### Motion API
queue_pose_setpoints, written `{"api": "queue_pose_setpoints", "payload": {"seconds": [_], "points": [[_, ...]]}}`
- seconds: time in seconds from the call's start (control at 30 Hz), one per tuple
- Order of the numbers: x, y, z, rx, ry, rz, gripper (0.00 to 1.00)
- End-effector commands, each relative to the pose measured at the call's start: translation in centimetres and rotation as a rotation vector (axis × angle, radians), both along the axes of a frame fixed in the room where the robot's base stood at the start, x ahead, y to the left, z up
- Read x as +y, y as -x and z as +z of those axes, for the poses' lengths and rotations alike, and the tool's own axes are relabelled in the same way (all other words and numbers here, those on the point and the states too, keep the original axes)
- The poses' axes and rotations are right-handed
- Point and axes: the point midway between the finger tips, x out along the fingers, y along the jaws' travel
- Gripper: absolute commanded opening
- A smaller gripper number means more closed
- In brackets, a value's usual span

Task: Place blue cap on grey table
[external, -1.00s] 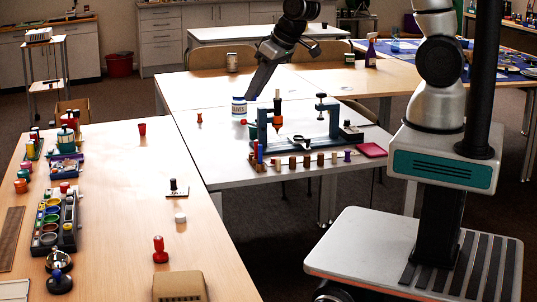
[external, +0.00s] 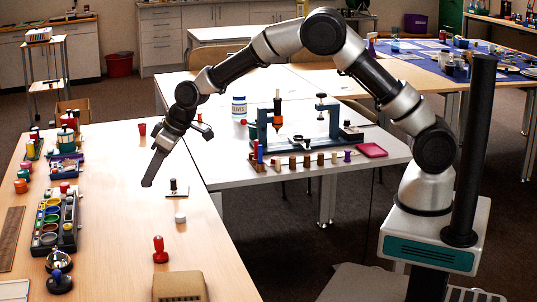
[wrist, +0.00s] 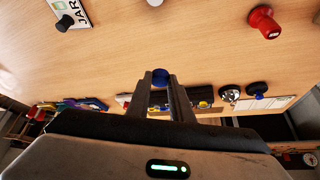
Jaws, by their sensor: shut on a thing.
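My gripper (external: 148,183) points down above the light wooden table at the left in the external view. In the wrist view, my gripper (wrist: 160,80) is shut on the blue cap (wrist: 160,75), a small round blue piece between the fingertips. The cap is too dark and small to make out in the external view. The grey table (external: 215,170) stands right of the wooden table, and my gripper is left of it.
On the wooden table are a card with a black knob (external: 174,189), a white cap (external: 180,217), a red stamp (external: 160,250) and a tray of coloured cups (external: 68,215).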

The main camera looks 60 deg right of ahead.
Motion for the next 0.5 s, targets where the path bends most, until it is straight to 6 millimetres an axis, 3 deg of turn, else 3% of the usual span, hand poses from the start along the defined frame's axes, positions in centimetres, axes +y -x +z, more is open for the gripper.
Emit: {"api": "queue_pose_setpoints", "payload": {"seconds": [0.03,0.1,0.5], "points": [[0.8,-0.4,-1.1,-0.001,-0.001,0.012,0.0],[1.4,-0.7,-1.4,-0.002,0.0,0.021,0.0],[1.8,-0.8,-1.6,0.0,-0.001,0.027,0.0]]}}
